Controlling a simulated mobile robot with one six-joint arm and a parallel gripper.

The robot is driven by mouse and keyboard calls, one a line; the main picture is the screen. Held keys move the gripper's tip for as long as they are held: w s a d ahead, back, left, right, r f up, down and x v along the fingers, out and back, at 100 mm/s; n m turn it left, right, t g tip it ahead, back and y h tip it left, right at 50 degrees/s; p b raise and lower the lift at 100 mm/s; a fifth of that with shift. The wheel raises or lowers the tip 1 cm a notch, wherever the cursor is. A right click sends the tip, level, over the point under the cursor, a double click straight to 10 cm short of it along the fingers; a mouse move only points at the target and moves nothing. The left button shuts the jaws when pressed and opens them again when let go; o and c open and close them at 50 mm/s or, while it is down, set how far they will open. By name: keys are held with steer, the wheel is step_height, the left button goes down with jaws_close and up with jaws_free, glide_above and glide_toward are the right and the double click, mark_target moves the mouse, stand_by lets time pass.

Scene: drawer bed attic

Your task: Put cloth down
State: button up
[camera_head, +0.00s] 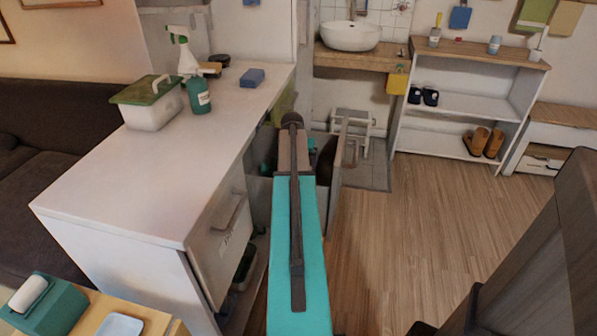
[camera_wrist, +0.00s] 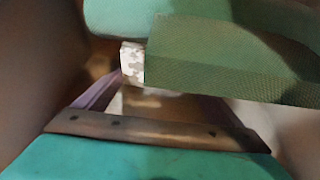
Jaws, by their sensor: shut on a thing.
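In the wrist view a green, finely woven cloth (camera_wrist: 235,60) lies across the upper right as a flat strip, very close to the camera. My gripper (camera_wrist: 135,75) appears shut on it near the strip's left end. A small white patterned piece (camera_wrist: 131,62) shows at that end; I cannot tell what it is. In the head view my arm reaches forward past the right side of the white counter, and it hides the gripper's fingertips and most of what they hold.
A green-lidded box (camera_head: 150,103), a spray bottle (camera_head: 197,92) and a blue block (camera_head: 252,77) stand on the white counter (camera_head: 150,185). A grey panel (camera_head: 345,165) stands beyond my arm. A shelf (camera_head: 470,95) with shoes is at the back right. The wooden floor (camera_head: 400,240) is clear.

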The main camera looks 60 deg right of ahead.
steer(key=shift+f, duration=2.1)
steer(key=shift+f, duration=0.1)
steer(key=o, duration=0.9)
steer(key=v, duration=1.2)
steer(key=shift+p, duration=0.35)
steer(key=shift+r, duration=0.25)
